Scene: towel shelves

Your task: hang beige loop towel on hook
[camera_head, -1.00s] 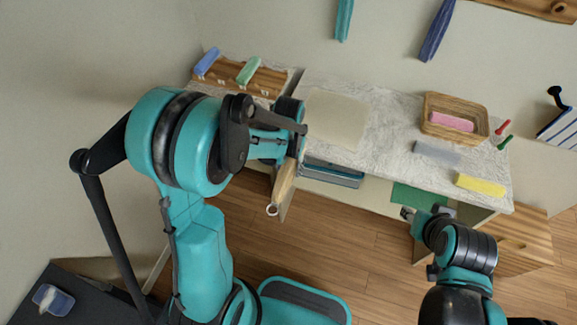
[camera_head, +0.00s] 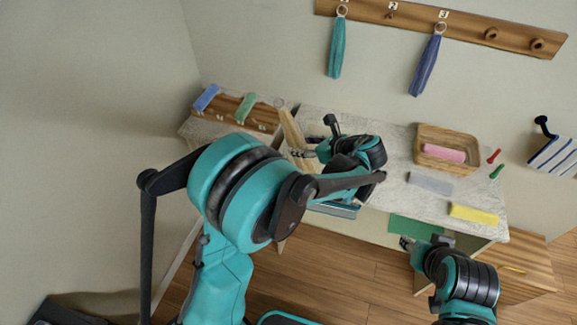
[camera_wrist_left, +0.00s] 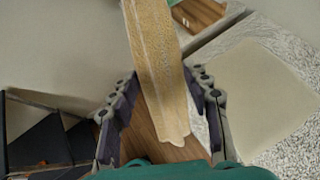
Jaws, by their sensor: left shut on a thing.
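The beige towel (camera_head: 291,130) is folded into a narrow strip and tilted, with its loop end up at the left. My left gripper (camera_head: 303,153) is shut on its lower part, above the counter's left side. In the left wrist view the towel (camera_wrist_left: 158,60) runs up between the fingers (camera_wrist_left: 164,103); its loop is out of that frame. The wooden hook rail (camera_head: 460,29) is on the wall, up and right of the towel. Its peg (camera_head: 391,15) between two hung towels is bare. My right gripper (camera_head: 407,244) is low by the counter front, its opening unclear.
A teal towel (camera_head: 337,48) and a blue towel (camera_head: 425,66) hang from the rail. Two right-hand pegs are bare. The counter (camera_head: 395,140) holds a wicker basket (camera_head: 419,160) with a pink cloth, and a yellow cloth (camera_head: 473,214).

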